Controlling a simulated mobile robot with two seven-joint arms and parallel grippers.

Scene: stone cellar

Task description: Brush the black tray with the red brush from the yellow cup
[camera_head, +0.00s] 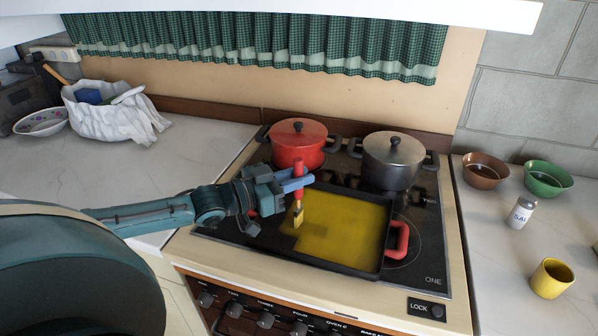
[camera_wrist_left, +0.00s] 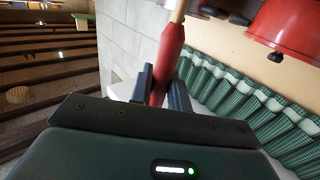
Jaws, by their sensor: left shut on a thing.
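My left gripper (camera_head: 297,184) is shut on the red handle of the brush (camera_head: 298,175) and holds it upright, bristles down, over the left part of the black tray. The red handle also shows between the fingers in the left wrist view (camera_wrist_left: 168,62). The black tray (camera_head: 318,262) lies on the stove and has a red handle at its right. Most of its inside is covered in yellow, with a darker bare patch at the left. The bristles appear to touch the tray. The yellow cup (camera_head: 552,279) stands at the right on the counter. My right gripper is not in view.
A red pot (camera_head: 298,146) and a grey pot (camera_head: 391,160) stand behind the tray on the stove. A brown bowl (camera_head: 486,171), a green bowl (camera_head: 547,180) and a salt shaker (camera_head: 521,211) stand on the right counter. A white bag (camera_head: 115,118) lies on the left counter.

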